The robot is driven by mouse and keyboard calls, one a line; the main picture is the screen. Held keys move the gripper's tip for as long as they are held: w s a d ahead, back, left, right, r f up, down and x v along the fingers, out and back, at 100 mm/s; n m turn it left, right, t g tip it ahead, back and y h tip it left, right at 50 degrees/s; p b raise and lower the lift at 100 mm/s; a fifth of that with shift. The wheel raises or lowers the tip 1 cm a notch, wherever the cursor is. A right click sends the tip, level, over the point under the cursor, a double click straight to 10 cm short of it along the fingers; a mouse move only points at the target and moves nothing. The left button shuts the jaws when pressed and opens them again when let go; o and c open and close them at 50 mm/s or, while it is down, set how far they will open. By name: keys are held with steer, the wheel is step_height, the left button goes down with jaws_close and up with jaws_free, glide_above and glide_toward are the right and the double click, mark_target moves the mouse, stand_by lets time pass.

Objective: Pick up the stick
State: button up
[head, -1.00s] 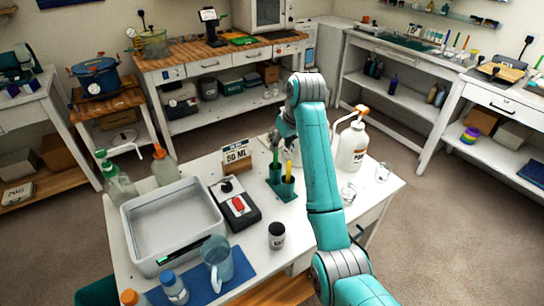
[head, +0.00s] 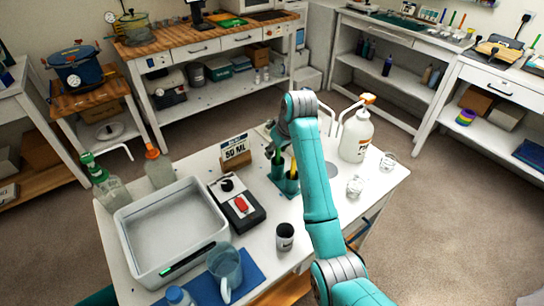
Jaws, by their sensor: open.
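A teal holder (head: 287,186) stands on the white table behind my arm. A stick with a yellow part (head: 293,167) stands upright in it, partly hidden by my arm. A dark green upright piece (head: 277,158) shows beside it on the left; I cannot tell whether it is another stick. My gripper (head: 270,151) is open, just above and left of the holder, small and partly hidden by my own wrist. I see no stick held in it, and I cannot tell whether it touches one.
Near the holder stand a 50 ML sign (head: 235,150), a black device with a red switch (head: 238,203), a dark cup (head: 285,236), a white pump bottle (head: 356,136) and small glass cups (head: 355,186). A grey tray (head: 215,238) and blue jug (head: 226,270) are at left.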

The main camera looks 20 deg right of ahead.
steer(key=shift+w+f, duration=0.1)
steer(key=shift+f, duration=0.3)
jaws_close()
